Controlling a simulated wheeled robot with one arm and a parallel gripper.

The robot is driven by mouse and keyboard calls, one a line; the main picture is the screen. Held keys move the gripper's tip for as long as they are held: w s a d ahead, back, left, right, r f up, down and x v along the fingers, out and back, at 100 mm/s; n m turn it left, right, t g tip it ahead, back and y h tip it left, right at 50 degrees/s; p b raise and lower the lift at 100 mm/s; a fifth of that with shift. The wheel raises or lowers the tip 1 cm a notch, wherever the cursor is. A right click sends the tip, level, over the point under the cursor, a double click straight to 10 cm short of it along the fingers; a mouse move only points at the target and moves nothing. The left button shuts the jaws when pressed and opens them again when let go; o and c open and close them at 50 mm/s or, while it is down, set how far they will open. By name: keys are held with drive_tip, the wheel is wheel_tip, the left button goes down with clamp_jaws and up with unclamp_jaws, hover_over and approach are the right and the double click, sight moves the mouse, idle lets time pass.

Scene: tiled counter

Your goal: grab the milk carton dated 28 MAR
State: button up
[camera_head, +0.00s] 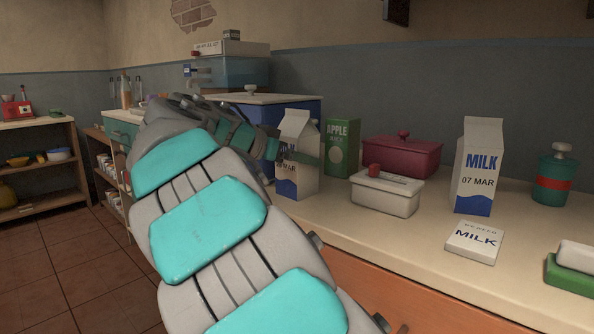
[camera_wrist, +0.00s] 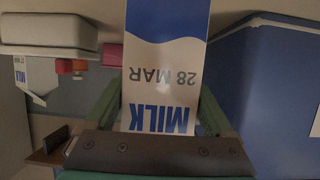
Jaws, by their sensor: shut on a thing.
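The milk carton dated 28 MAR (camera_wrist: 163,55) shows upside down in the wrist view, with its date and blue MILK lettering readable. In the head view the same white carton (camera_head: 298,178) stands upright at the counter's left part, its date not readable there. My gripper (camera_head: 296,157) is shut on it, with the green fingers on either side of it in the wrist view. I cannot tell whether its base touches the counter. Another milk carton (camera_head: 478,168), dated 07 MAR, stands to the right.
A green APPLE carton (camera_head: 341,147) stands close behind the held carton. A blue box (camera_head: 302,108) is behind my arm. A white lidded box (camera_head: 386,194), a red lidded pot (camera_head: 402,156), a flat MILK card (camera_head: 475,242) and a teal jar (camera_head: 553,182) are to the right.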

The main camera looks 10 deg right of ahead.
clamp_jaws()
drive_tip(key=shift+r, duration=0.1)
